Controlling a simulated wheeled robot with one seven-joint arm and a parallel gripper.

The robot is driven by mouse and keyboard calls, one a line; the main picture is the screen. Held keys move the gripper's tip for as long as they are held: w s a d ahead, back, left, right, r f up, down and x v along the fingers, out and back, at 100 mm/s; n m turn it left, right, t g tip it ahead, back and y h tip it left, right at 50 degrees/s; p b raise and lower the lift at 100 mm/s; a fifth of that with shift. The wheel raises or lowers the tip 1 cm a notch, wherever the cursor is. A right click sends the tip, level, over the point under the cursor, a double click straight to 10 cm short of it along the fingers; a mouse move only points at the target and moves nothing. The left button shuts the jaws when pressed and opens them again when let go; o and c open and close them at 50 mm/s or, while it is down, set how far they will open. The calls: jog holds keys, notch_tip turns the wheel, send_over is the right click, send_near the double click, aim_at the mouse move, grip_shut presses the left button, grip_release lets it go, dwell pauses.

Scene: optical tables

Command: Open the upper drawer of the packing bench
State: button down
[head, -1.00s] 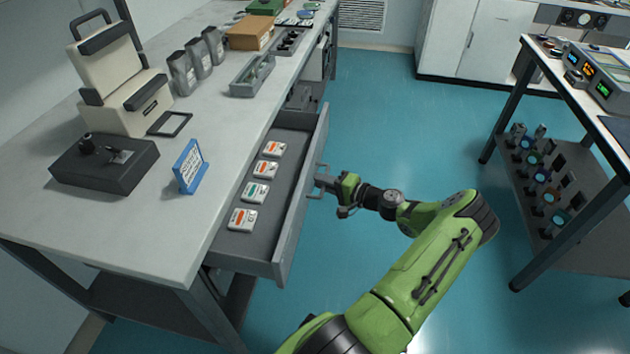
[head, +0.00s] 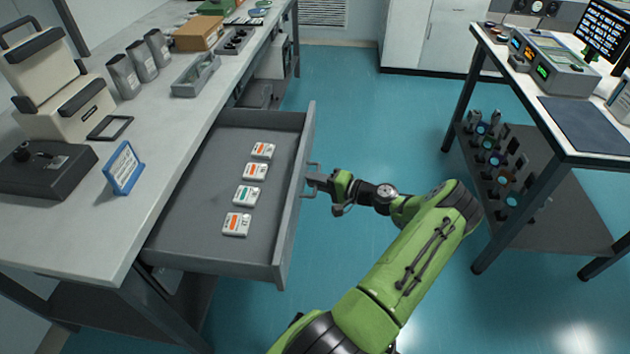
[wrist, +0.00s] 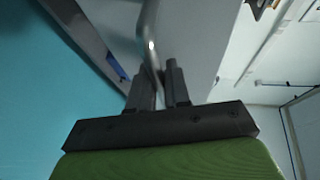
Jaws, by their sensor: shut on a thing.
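The upper drawer (head: 205,190) of the packing bench (head: 75,225) is pulled well out and shows its grey inside. Several small white packs with orange or green labels lie in it, among them a green-labelled pack (head: 246,195). My gripper (head: 314,181) is at the outer face of the drawer front, shut on the drawer's bar handle (head: 309,168). In the wrist view the metal handle (wrist: 151,45) runs between the two dark fingers (wrist: 163,88).
On the bench top stand a beige device (head: 55,85), a dark box (head: 45,170), a blue-framed sign (head: 123,168) and a grey tray (head: 196,76). Clear blue floor (head: 370,120) lies between the bench and another table (head: 590,150) at the right.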

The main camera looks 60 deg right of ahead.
jog(key=c, duration=1.4)
grip_release()
jog(key=shift+c, duration=0.2)
jog(key=s+d+r+p, duration=0.1)
jog(key=s+r+p, duration=0.1)
jog(key=s, duration=1.3)
jog(key=shift+s+r+p, duration=0.25)
jog(key=shift+r+p, duration=0.1)
jog(key=shift+p, duration=0.05)
jog(key=shift+w+d, duration=0.1)
